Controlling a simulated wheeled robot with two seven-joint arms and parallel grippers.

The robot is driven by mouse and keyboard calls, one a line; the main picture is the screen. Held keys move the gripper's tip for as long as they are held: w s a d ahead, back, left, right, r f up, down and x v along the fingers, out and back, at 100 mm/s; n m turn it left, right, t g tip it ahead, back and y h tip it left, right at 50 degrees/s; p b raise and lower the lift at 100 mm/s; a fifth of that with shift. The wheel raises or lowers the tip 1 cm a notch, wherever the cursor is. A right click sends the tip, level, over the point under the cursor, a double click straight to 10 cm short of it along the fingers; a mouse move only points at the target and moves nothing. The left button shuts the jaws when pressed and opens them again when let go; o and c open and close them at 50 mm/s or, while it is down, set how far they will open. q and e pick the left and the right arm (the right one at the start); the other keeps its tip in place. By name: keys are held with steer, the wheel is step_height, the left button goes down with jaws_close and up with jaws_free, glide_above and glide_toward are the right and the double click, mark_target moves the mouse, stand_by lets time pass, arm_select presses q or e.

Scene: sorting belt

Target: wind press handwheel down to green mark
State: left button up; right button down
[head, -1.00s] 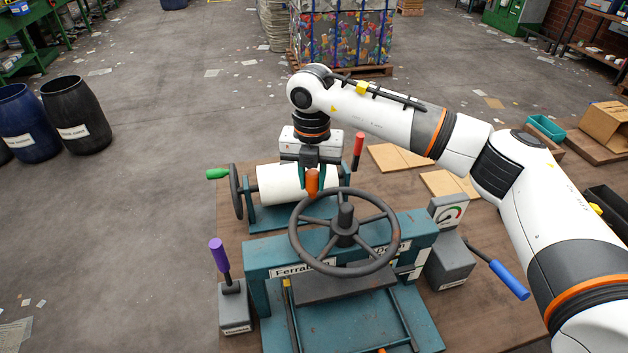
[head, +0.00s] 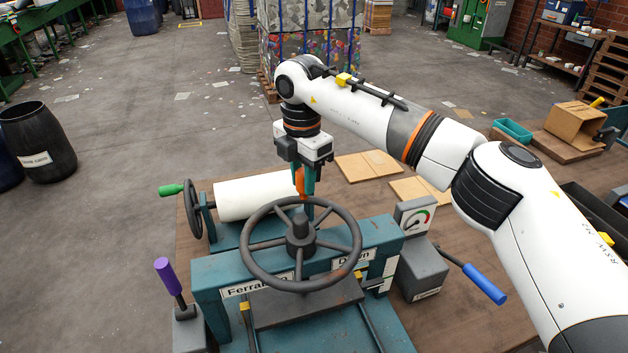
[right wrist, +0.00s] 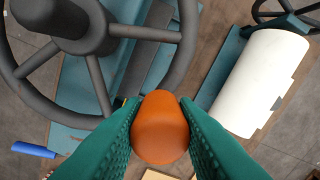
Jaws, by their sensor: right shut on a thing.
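The press handwheel (head: 258,280) is a dark spoked ring lying flat above the blue-green press frame (head: 215,272), which is labelled "Down" on its right. An orange knob (head: 299,181) stands on the wheel's far rim. My right gripper (head: 304,200) reaches down there, shut on this knob. In the right wrist view the knob (right wrist: 160,128) sits between the two green fingers, beside the wheel rim (right wrist: 186,60). A white scale strip (head: 389,270) and a yellow pointer (head: 358,275) show at the press's right side. I cannot make out a green mark on the strip. My left gripper is out of view.
A white roller (head: 250,194) with a green-handled wheel stands behind the press. A gauge (head: 416,223) with a red and green arc and a blue-handled lever box (head: 420,275) are at the right. A purple-handled lever (head: 168,275) stands front left.

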steer(key=shift+w+d+m, duration=0.1)
steer(key=shift+d+m, duration=0.3)
steer(key=shift+d, duration=0.15)
steer(key=shift+r, duration=0.1)
steer(key=c, duration=1.5)
jaws_free()
steer(key=o, duration=0.4)
steer(key=shift+d, duration=0.2)
steer(key=shift+a, duration=0.15)
steer(key=shift+a+r+b, duration=0.1)
steer(key=shift+r+b, duration=0.25)
steer(key=shift+b, duration=0.05)
steer(key=r+b, duration=0.1)
steer(key=r, duration=1)
steer(key=shift+d+r+b, duration=0.1)
steer(key=shift+d+b, duration=0.1)
steer(key=shift+b, duration=0.2)
